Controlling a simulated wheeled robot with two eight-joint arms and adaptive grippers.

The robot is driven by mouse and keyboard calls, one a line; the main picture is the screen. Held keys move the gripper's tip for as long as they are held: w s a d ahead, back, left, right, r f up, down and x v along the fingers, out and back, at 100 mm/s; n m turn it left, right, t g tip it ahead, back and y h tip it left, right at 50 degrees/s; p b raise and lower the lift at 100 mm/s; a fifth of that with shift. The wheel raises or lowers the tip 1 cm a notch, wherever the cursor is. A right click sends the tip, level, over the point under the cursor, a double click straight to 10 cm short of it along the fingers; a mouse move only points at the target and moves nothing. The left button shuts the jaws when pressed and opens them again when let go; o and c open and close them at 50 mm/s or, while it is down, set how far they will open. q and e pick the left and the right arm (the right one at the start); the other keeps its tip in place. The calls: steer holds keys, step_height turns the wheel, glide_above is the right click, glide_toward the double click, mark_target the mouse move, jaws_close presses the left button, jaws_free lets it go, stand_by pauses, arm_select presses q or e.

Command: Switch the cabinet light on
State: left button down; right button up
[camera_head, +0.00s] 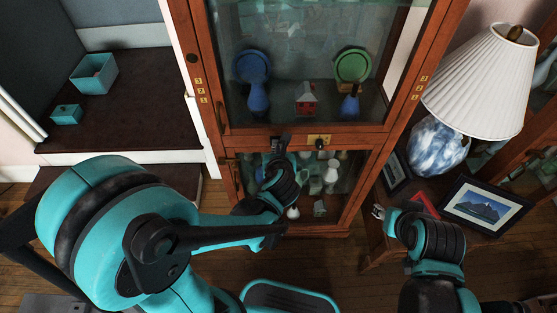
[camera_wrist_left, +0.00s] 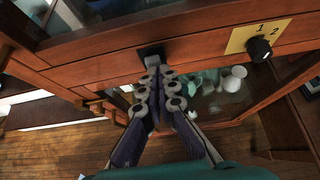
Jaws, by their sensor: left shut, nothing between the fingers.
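The wooden curio cabinet (camera_head: 232,142) stands ahead, with glass panels above and below a middle rail. In the left wrist view, a small grey rocker in a black plate (camera_wrist_left: 152,54) sits on this rail; it looks like the light switch. My left gripper (camera_wrist_left: 157,74) is shut and empty, its tips right at the lower edge of the switch; I cannot tell whether they touch. In the head view the left gripper (camera_head: 283,142) covers the switch. The cabinet interior looks dim. My right gripper (camera_head: 378,212) is low at the right; its jaw state is unclear.
A black knob on a yellow plate (camera_wrist_left: 260,48) marked 1 and 2 is right of the switch; it also shows in the head view (camera_head: 319,142). A lamp (camera_head: 438,144) and framed picture (camera_head: 482,207) stand on a side table near my right arm.

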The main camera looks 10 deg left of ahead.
mark_target(278, 134)
arm_select(q)
steer(key=shift+w, duration=0.2)
steer(key=shift+w+a+r+p, duration=0.15)
steer(key=shift+w+a+r, duration=0.05)
steer(key=shift+w+r, duration=0.3)
steer(key=shift+w+a+r+p, duration=0.15)
steer(key=shift+w+r, duration=0.2)
steer(key=shift+w, duration=0.1)
steer(key=shift+f, duration=0.15)
steer(key=shift+r+p, duration=0.65)
steer(key=shift+r, duration=0.2)
